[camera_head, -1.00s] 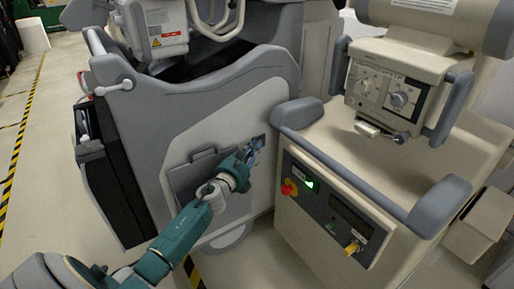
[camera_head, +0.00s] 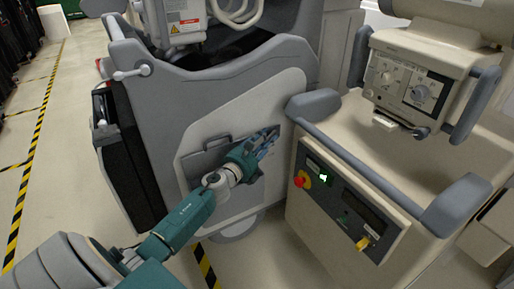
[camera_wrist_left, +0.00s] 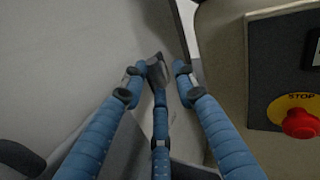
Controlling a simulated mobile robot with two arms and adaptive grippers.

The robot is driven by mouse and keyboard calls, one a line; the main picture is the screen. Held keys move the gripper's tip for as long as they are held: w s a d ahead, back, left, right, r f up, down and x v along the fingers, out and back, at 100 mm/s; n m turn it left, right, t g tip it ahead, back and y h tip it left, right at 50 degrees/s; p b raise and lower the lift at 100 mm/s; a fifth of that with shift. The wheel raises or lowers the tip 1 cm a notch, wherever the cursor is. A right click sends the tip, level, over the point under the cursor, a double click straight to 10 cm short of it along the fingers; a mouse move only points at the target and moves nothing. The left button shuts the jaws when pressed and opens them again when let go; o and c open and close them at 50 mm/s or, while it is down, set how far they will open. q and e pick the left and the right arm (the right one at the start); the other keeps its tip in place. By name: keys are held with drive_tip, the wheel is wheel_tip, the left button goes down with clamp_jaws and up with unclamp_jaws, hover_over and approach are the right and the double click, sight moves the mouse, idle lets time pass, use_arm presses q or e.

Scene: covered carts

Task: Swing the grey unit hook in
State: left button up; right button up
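The grey unit (camera_head: 225,75) is a large grey cart with a pale side panel, left of the beige unit. A small dark part, which looks like its hook, is at the panel's right edge, largely hidden by my fingers in the head view. In the left wrist view a dark grey piece (camera_wrist_left: 156,70) shows between the fingertips; I cannot tell whether it is the hook or the middle finger's tip. My left gripper (camera_head: 268,140) is at that edge, its blue fingers spread; the wrist view shows the outer fingertips apart (camera_wrist_left: 158,82). Contact cannot be told. My right gripper is out of view.
The beige unit (camera_head: 345,150) stands close on the right, with a red stop button (camera_head: 299,182) and a yellow knob (camera_head: 362,243). The stop button is near the fingers in the wrist view (camera_wrist_left: 300,123). Open floor (camera_head: 60,190) with striped tape lies left.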

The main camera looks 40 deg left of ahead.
use_arm(q)
drive_tip(key=s, duration=1.1)
drive_tip(key=shift+d, duration=0.4)
